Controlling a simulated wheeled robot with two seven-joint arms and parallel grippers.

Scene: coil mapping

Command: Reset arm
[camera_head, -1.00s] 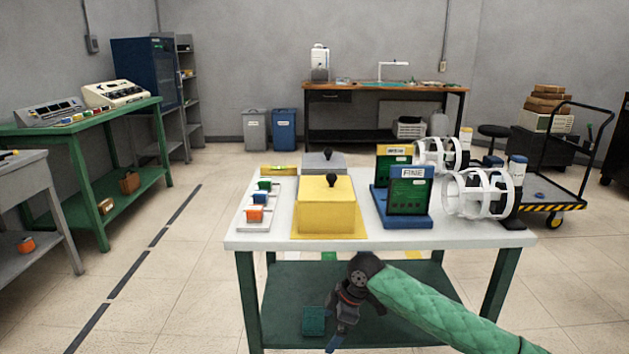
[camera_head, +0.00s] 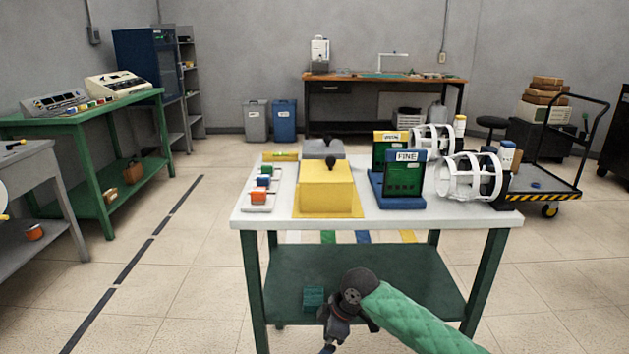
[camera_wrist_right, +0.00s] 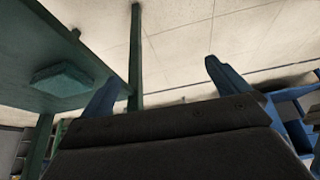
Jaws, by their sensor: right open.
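My right arm, in a green quilted sleeve, comes in from the lower right of the head view. Its gripper (camera_head: 329,347) hangs low in front of the white-topped table (camera_head: 380,224), and the fingers are mostly cut off by the bottom edge. In the right wrist view the two blue fingers of this gripper (camera_wrist_right: 165,90) stand wide apart with nothing between them. A small teal block (camera_head: 314,297) lies on the table's lower green shelf; it also shows in the right wrist view (camera_wrist_right: 68,80), left of the fingers. My left gripper is not in view.
On the tabletop stand a yellow box (camera_head: 326,190) with a black knob, a grey box (camera_head: 322,146), a FINE panel (camera_head: 404,180), white cage coils (camera_head: 468,177) and small coloured blocks (camera_head: 259,197). A green bench (camera_head: 130,104) is at left. Floor at left is clear.

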